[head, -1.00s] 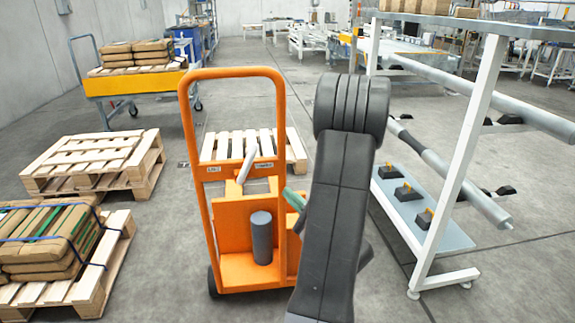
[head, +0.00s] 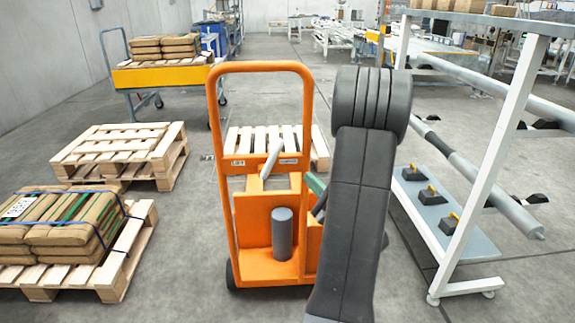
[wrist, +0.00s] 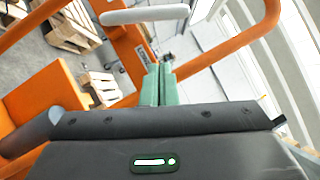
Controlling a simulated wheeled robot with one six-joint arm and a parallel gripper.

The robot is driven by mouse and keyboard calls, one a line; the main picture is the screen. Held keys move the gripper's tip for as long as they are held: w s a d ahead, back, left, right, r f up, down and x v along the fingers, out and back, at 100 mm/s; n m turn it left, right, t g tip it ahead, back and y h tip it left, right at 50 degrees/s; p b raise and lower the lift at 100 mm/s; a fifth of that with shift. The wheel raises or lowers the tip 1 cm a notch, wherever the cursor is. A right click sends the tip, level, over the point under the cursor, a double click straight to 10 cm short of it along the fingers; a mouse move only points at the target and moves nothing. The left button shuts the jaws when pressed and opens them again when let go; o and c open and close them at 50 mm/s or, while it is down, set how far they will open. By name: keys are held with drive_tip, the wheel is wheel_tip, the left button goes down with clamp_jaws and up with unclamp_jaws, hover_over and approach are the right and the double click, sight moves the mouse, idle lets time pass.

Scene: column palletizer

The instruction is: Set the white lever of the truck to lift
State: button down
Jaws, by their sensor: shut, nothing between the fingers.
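The orange truck (head: 262,70) stands in the middle of the head view, with its tall hoop handle upright. Its white lever (head: 271,160) stands between two small labels on the crossbar and leans to the right. The left label (head: 238,163) appears to read LIFT; the right label (head: 288,161) is too small to read. My gripper (head: 316,184) is to the right of the lever, partly behind my arm. In the wrist view its green fingers (wrist: 158,82) are together and empty. The lever (wrist: 145,14) crosses above the fingertips there, apart from them.
A dark grey cylinder (head: 282,233) stands on the truck's front. Wooden pallets (head: 120,148) and a pallet of strapped sacks (head: 65,225) lie to the left. A white-framed rack (head: 485,165) with long bars stands close on the right. Bare floor lies between the pallets and truck.

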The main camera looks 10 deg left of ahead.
sight(272, 160)
drive_tip(key=w+a+r+b, duration=0.1)
drive_tip(key=w+a+r, duration=0.2)
drive_tip(key=a, duration=0.4)
drive_tip(key=shift+w+a, duration=0.2)
drive_tip(key=shift+a, duration=0.05)
